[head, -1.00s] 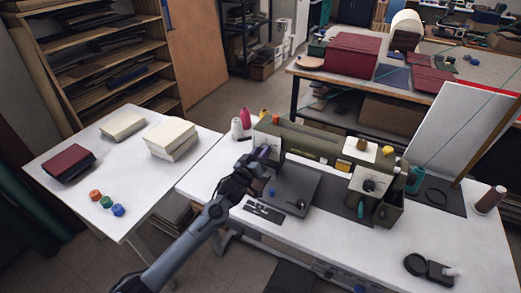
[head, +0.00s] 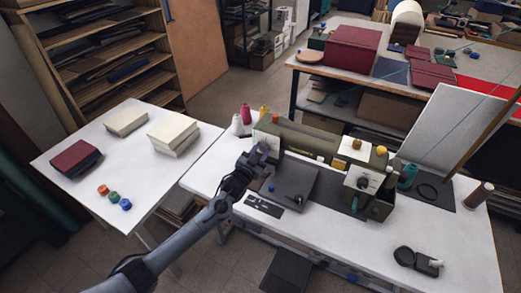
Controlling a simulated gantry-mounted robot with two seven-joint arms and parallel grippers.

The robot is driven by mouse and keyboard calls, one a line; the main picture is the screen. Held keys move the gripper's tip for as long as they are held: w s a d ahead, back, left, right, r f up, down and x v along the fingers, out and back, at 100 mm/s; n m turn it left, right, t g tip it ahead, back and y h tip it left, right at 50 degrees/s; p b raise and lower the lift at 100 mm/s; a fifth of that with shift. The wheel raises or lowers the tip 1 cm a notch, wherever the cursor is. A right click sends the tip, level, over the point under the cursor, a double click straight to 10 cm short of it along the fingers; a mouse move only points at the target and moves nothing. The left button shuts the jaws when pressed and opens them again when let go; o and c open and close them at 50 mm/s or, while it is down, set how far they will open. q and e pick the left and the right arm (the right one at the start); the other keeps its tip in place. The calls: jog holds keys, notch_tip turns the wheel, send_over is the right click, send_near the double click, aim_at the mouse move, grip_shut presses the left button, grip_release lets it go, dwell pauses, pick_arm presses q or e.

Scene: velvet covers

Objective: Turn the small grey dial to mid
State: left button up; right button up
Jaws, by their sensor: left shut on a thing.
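My left gripper (head: 259,153) is at the left end of the olive box unit (head: 312,139) on the white table. Its fingers are shut at the front of that end, on what seems to be the small grey dial. The fingers hide the dial, so I cannot read its setting. Another white plate with a small knob (head: 356,144) is on the unit's top. My right gripper is not in view.
A dark grey flat panel (head: 296,180) lies before the unit. Thread spools (head: 238,125) stand behind its left end. A teal bottle (head: 407,176), a brown spool (head: 479,195) and a black tape dispenser (head: 405,257) are to the right.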

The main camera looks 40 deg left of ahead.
pick_arm(q)
jog(key=shift+f+m, duration=0.1)
jog(key=shift+m, duration=0.2)
jog(key=o, duration=1)
jog(key=shift+o, duration=0.2)
jog(key=p+v, duration=0.1)
jog(key=v, duration=0.9)
jog(key=shift+s, duration=0.4)
